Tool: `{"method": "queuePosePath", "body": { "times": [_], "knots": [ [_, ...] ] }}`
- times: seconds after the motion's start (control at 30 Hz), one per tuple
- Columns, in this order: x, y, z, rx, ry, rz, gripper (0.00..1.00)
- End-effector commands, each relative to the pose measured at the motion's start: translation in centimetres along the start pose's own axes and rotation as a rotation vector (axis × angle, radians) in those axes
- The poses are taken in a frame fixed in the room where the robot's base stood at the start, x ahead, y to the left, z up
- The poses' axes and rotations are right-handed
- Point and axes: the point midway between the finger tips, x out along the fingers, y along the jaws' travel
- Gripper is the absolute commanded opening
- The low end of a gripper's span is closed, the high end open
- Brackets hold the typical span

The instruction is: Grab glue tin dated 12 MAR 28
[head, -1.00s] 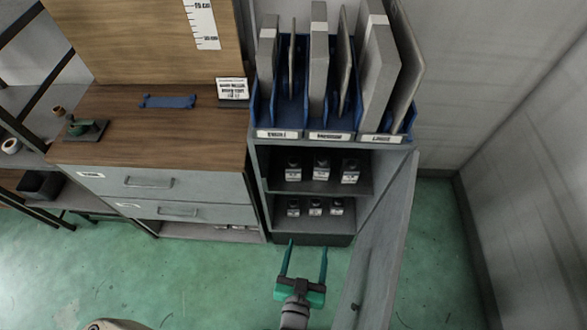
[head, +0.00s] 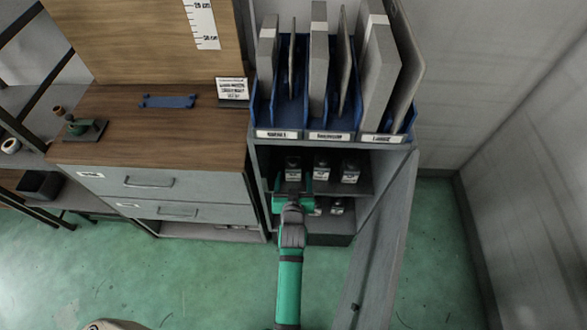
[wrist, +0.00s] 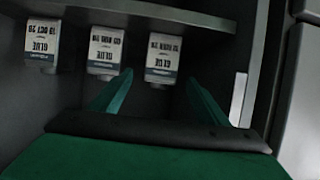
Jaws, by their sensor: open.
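Three glue tins with white labels stand in a row on the upper shelf of the open cabinet: the left tin (head: 293,170), the middle tin (head: 321,169) and the right tin (head: 350,171). The wrist view is upside down, so the left tin (wrist: 162,58) shows rightmost there, beside the middle tin (wrist: 105,52) and the right tin (wrist: 42,45). Their labels read GLUE with a date line; I cannot read the dates surely. My gripper (wrist: 158,79) is open and empty, its fingertips pointing at the left tin, one toward each side. I cannot tell whether they touch it.
More small tins (head: 337,206) stand on the lower shelf, partly hidden by my arm. The cabinet door (head: 385,240) stands open at the right. A blue rack (head: 262,110) with upright panels sits on top. A drawer unit (head: 150,182) adjoins at the left.

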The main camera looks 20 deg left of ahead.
Motion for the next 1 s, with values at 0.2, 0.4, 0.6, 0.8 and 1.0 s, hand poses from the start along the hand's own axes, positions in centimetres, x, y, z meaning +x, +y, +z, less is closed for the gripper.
{"method": "queuePosePath", "body": {
  "times": [0.2, 0.4, 0.6, 0.8, 1.0],
  "knots": [
    [2.4, 0.0, 0.0, 0.0, 0.0, 0.0, 0.69],
    [3.9, -0.1, 0.1, 0.0, 0.001, 0.0, 0.69],
    [6.7, -0.1, 0.2, 0.0, 0.001, 0.0, 0.69],
    [7.8, -0.1, 0.3, 0.0, 0.0, 0.001, 0.69],
    [7.8, -0.1, 0.3, 0.0, 0.0, 0.001, 0.66]
  ]
}}
